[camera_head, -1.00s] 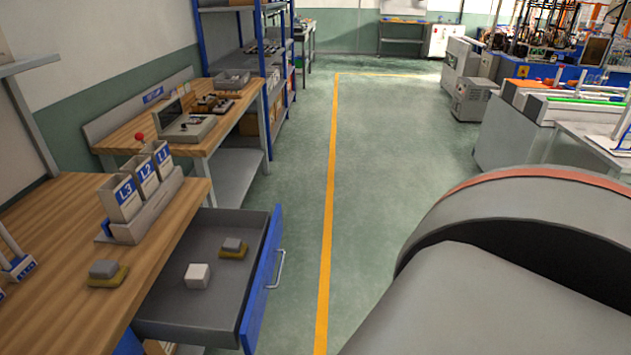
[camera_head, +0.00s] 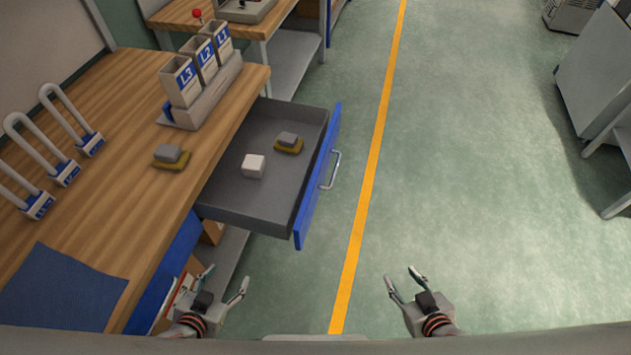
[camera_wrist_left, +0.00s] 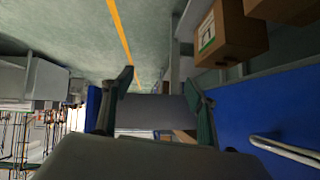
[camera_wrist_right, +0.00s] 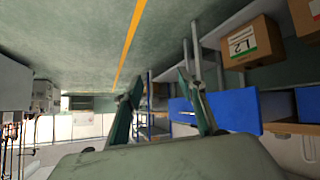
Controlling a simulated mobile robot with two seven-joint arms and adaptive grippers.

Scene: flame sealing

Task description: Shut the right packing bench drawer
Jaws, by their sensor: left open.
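The packing bench drawer (camera_head: 228,198) is pulled out from the bench, with its blue front (camera_head: 315,190) and grey handle (camera_head: 331,170) facing the aisle. Inside lie a white block (camera_head: 253,166) and a grey block on a yellow-brown base (camera_head: 288,143). My left gripper (camera_head: 223,278) is open and empty, in front of the bench and nearer to me than the drawer. My right gripper (camera_head: 404,279) is open and empty over the floor, right of the yellow line. Neither gripper touches the drawer.
The wooden bench top (camera_head: 110,180) carries labelled bins (camera_head: 182,82), white hooped items (camera_head: 65,172), a blue mat (camera_head: 60,290) and another grey block (camera_head: 168,154). Cardboard boxes (camera_wrist_left: 227,33) show below the bench. The aisle floor (camera_head: 470,180) right of the drawer is clear.

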